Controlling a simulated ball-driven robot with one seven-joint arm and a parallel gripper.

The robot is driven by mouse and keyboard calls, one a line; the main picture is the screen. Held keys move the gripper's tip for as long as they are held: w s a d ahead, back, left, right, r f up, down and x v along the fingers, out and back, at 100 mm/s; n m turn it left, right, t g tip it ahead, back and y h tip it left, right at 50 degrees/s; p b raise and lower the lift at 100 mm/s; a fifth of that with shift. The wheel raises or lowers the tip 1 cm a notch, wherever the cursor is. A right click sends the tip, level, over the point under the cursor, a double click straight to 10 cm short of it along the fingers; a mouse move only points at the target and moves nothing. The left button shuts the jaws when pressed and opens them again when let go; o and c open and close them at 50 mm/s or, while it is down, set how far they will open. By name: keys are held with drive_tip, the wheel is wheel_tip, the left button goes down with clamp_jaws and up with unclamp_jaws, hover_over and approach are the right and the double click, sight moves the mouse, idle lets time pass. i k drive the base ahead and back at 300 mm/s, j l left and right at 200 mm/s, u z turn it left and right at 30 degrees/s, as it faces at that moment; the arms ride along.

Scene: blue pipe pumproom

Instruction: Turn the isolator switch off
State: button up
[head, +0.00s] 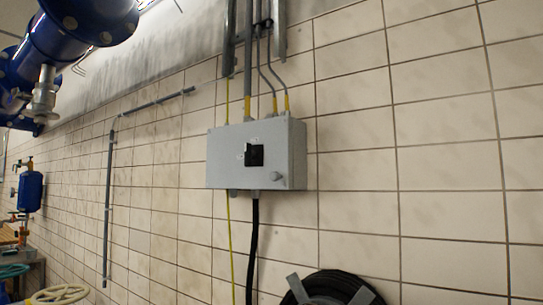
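The isolator switch is a black rotary knob (254,155) on the front of a light grey box (225,160). The box is fixed to the tiled wall near the middle of the head view. Small pale markings show around the knob, too small to read. The knob's exact setting cannot be told. A small round grey fitting sits at the box's lower right. My gripper is not in view, and nothing touches the knob or the box.
Conduits (248,60) enter the box from above. A black cable (253,250) and a yellow-green wire (230,250) run down below it. A coiled black hose (335,287) is at the bottom. Blue pipes (60,40) hang upper left. Handwheels (62,294) stand lower left. The wall right of the box is bare.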

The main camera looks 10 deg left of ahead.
sight(249, 155)
drive_tip(key=i+l+u, duration=0.15)
drive_tip(key=i, duration=0.3)
drive_tip(key=i+l+u, duration=0.1)
drive_tip(key=i+l, duration=0.25)
drive_tip(key=i+l+u, duration=0.15)
drive_tip(key=i+l, duration=0.2)
drive_tip(key=i, duration=0.2)
